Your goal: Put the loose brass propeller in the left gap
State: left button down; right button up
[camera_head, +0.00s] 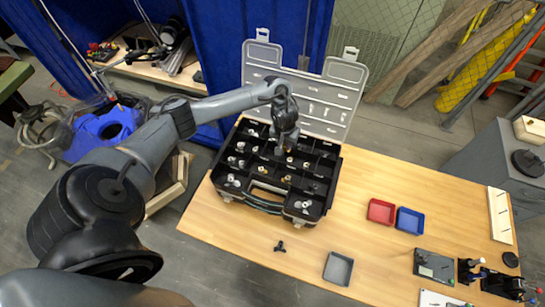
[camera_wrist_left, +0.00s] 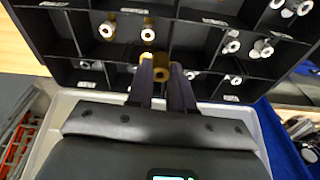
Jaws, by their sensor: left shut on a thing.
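My left gripper (camera_head: 281,151) reaches down into the open black organizer case (camera_head: 262,205) on the table, over its back-middle compartments. In the left wrist view its two fingers (camera_wrist_left: 162,84) are shut on a brass propeller (camera_wrist_left: 160,67). The fingers hide part of the propeller, and I cannot tell whether it touches the compartment floor. I cannot clearly make out the left gap. My right gripper is not in view.
The case's pale lid (camera_head: 310,95) stands open behind it. A red tray (camera_head: 381,211), a blue tray (camera_head: 410,220) and a grey tray (camera_head: 338,269) lie to the right. A small black part (camera_head: 280,247) lies in front. The table between is mostly clear.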

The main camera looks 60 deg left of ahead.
pick_arm(q)
jog(key=s+a, duration=0.3)
jog(key=a, duration=0.1)
jog(key=b, duration=0.2)
send_near(273, 157)
jog(key=shift+n, duration=0.4)
jog(key=shift+w+a+f, duration=0.1)
jog(key=shift+w+f, duration=0.05)
jog(key=shift+f, duration=1.1)
jog(key=shift+w+a+f, duration=0.1)
jog(key=shift+w+f, duration=0.05)
jog(key=shift+f, duration=1.1)
jog(key=shift+f, duration=0.1)
jog(key=c, duration=1.3)
grip_release()
